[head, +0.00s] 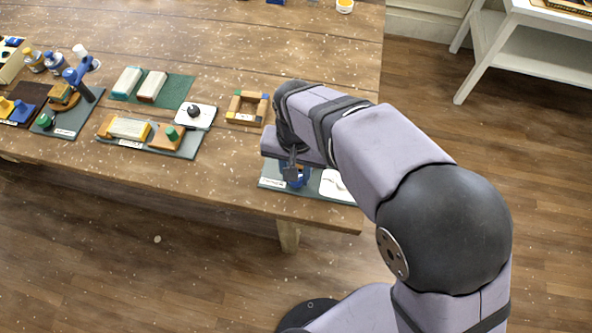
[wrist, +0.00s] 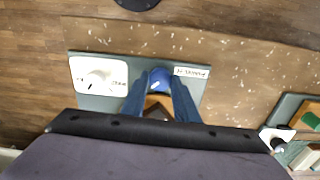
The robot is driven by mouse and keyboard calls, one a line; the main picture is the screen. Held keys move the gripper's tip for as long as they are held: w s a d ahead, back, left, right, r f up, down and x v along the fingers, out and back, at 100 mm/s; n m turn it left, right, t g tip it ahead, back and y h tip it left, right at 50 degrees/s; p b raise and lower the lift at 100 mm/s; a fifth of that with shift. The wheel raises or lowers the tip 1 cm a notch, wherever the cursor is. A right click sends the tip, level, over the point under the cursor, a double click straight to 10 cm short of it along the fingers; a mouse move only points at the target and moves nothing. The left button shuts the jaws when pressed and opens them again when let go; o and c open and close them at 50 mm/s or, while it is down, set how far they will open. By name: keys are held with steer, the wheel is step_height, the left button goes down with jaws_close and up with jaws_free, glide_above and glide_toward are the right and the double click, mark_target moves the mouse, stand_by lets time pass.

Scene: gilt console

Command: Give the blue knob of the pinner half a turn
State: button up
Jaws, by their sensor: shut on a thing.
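The pinner's blue knob (wrist: 160,76) shows in the wrist view, with a small white mark on top. My gripper (wrist: 161,86) has its two blue fingers on either side of the knob and is shut on it. In the head view my gripper (head: 295,176) reaches down to the pinner, and the arm hides most of it. The pinner sits on a grey-green base plate (head: 270,184) with a white label (wrist: 191,72). A white dial plate (wrist: 98,75) with a round white dial and dark marks lies beside the knob; it shows in the head view (head: 338,187).
The wooden table's front edge (head: 225,203) runs close to the pinner. A small wooden frame (head: 247,107) stands behind my gripper. Left of it are a board with blocks (head: 150,147), a green mat (head: 178,90) and a blue-armed device (head: 76,80). The table's far middle is clear.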

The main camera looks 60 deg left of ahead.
steer(key=m, duration=1.3)
steer(key=shift+m+p, duration=0.3)
steer(key=shift+m, duration=0.1)
steer(key=m, duration=0.6)
steer(key=shift+w, duration=0.1)
steer(key=m, duration=0.6)
steer(key=shift+m, duration=0.3)
steer(key=o, duration=1.1)
steer(key=shift+c, duration=0.2)
steer(key=shift+r+b, duration=1.1)
steer(key=shift+r, duration=2.6)
